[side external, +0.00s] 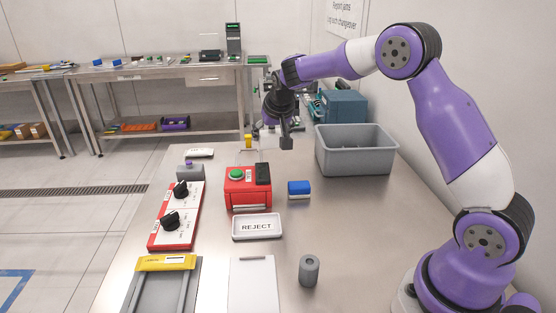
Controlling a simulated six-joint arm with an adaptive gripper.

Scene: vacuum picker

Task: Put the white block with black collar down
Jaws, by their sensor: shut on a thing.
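My gripper (277,134) hangs above the far part of the steel table, behind the red box with a green button. It is shut on a small pale block (268,140), which I take to be the white block with black collar. The block shows small and partly hidden by the fingers, and I cannot make out its collar. It appears to be held above the table.
A grey bin (356,152) stands right of my gripper. Near it are the red box (247,195), a blue-and-white block (299,188), a REJECT tray (257,237), a grey cylinder (309,270) and a red knob panel (163,236). The table's right middle is clear.

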